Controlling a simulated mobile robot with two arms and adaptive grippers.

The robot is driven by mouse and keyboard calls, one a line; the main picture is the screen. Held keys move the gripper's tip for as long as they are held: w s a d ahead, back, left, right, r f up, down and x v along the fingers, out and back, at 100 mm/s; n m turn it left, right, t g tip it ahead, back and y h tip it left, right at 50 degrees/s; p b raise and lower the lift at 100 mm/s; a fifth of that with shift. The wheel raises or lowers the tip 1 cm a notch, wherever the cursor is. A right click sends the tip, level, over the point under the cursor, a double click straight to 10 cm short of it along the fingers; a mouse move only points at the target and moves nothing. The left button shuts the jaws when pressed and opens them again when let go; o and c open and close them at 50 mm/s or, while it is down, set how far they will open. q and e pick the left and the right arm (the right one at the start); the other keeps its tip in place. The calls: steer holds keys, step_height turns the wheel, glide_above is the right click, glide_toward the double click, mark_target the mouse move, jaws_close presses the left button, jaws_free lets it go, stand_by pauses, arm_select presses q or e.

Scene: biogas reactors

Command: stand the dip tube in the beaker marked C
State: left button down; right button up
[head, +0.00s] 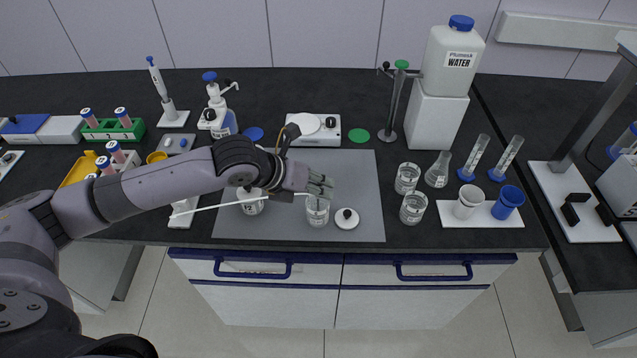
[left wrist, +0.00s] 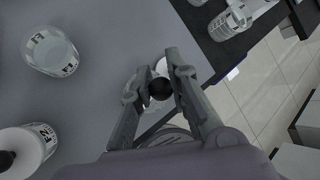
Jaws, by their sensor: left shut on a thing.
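The dip tube (head: 215,206) is a long thin white rod. In the head view it slants low over the bench, from the lower left up to my left gripper (head: 322,187). My left gripper is shut on its right end, above the grey mat (head: 365,175). In the left wrist view the fingers (left wrist: 162,80) show, but the tube is hard to make out. Two glass beakers (head: 407,180) (head: 413,210) stand right of the mat. I cannot read which is marked C. My right gripper is not in view.
An open glass vessel (head: 317,213) and a white lid with a black knob (head: 347,219) are near the gripper. A jar (head: 252,206) is partly under my arm.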

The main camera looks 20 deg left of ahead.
arm_select(q)
steer(key=c, duration=1.4)
jaws_free()
steer(key=shift+c, duration=0.2)
steer(key=o, duration=0.5)
step_height(320, 180, up, 7)
steer(key=p, duration=0.7)
steer(key=shift+r+p, duration=0.1)
steer(key=shift+p, duration=0.25)
